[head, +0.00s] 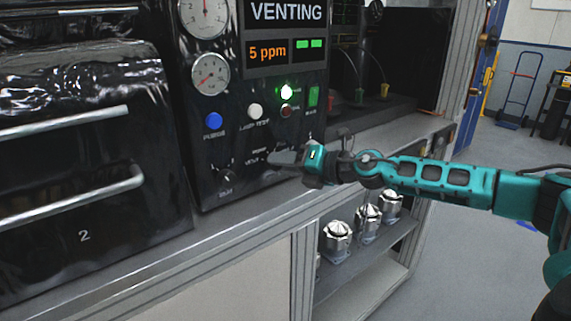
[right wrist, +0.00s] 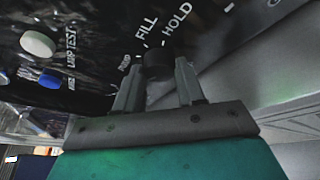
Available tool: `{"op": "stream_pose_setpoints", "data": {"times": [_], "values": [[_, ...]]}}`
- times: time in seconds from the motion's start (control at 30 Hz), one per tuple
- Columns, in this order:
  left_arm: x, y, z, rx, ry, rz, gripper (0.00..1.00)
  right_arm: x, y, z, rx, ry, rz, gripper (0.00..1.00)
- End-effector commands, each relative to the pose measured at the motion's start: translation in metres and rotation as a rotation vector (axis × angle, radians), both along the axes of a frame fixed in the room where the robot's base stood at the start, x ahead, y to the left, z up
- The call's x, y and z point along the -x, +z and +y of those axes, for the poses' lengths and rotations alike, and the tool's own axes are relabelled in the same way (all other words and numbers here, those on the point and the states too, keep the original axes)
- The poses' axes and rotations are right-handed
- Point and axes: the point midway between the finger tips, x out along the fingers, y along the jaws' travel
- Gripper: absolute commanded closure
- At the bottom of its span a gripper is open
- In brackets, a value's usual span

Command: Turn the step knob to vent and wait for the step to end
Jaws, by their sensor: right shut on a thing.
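The black step knob (right wrist: 157,66) is on the dark control panel (head: 207,145), between the fingers of my right gripper (right wrist: 158,85) in the right wrist view. The gripper is shut on it. Labels FILL and HOLD read beside the knob; its pointer is hidden, so its exact setting cannot be told. In the head view my right gripper (head: 274,158) reaches the panel from the right and covers the knob. The display (head: 286,14) reads VENTING, with 5 ppm in orange and green bars below. My left gripper is not in view.
A lit green lamp (head: 287,91), a dark red lamp (head: 287,111), a white button (head: 254,111) and a blue button (head: 213,121) sit above. Another black knob (head: 223,172) is left of my gripper. Metal housings (head: 338,240) stand on the shelf below.

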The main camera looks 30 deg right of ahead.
Motion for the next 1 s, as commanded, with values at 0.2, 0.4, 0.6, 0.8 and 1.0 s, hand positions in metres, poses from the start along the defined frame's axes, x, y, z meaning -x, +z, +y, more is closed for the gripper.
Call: {"op": "stream_pose_setpoints", "data": {"times": [0.2,0.4,0.6,0.8,1.0], "values": [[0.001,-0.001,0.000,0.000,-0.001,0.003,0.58,0.000,0.001,0.000,0.004,0.000,-0.003,0.92],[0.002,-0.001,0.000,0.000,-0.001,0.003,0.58,0.000,0.000,0.000,0.003,0.000,-0.002,0.46],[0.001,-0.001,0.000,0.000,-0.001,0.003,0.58,0.000,0.000,0.000,0.002,0.000,-0.001,0.36],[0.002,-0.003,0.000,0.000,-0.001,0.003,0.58,0.002,-0.001,-0.001,0.001,0.000,0.000,0.36],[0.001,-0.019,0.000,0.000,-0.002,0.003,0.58,0.017,-0.002,-0.009,0.004,-0.002,0.000,0.36]]}}
